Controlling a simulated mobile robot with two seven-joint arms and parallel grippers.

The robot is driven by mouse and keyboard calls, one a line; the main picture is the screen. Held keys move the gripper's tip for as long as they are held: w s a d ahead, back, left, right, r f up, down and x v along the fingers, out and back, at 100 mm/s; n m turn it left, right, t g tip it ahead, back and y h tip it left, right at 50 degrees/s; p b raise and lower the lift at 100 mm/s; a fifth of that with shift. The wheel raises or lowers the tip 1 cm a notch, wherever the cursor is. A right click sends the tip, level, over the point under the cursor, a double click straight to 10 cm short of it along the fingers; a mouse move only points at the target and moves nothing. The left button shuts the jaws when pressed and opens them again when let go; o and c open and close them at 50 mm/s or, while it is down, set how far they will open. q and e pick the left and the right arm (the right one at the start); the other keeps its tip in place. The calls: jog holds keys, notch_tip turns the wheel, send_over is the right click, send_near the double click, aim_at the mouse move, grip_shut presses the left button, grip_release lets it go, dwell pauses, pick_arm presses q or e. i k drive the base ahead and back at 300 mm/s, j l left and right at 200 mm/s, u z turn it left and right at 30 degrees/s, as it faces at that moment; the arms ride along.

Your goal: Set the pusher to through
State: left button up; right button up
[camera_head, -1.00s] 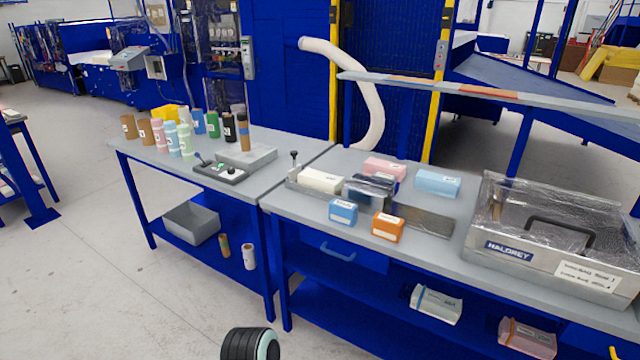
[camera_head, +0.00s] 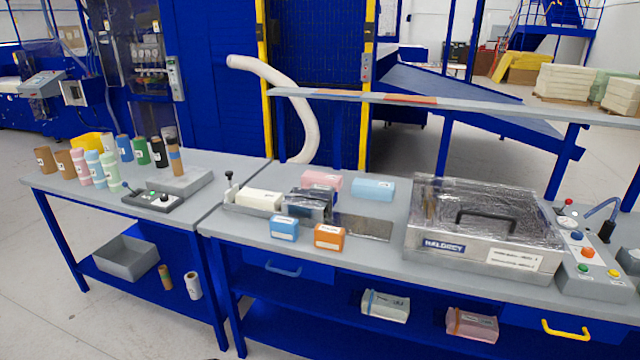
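No part is clearly marked as the pusher. A metal fixture on the right bench has an upright black-knobbed handle (camera_head: 229,182) at its left end. A white block (camera_head: 260,200) lies beside the handle, left of a shiny dark cover (camera_head: 307,203). A dark flat plate (camera_head: 362,227) extends right of the cover. The settings of the handle and lever are too small to read. Neither of my grippers is in view.
Blue (camera_head: 284,228) and orange (camera_head: 330,237) boxes stand at the front of the right bench, pink (camera_head: 321,180) and light blue (camera_head: 373,189) blocks behind. A lidded metal case (camera_head: 440,247) and a button console (camera_head: 590,275) stand right.

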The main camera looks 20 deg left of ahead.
aim_at(229, 195)
jog(key=u, duration=1.25)
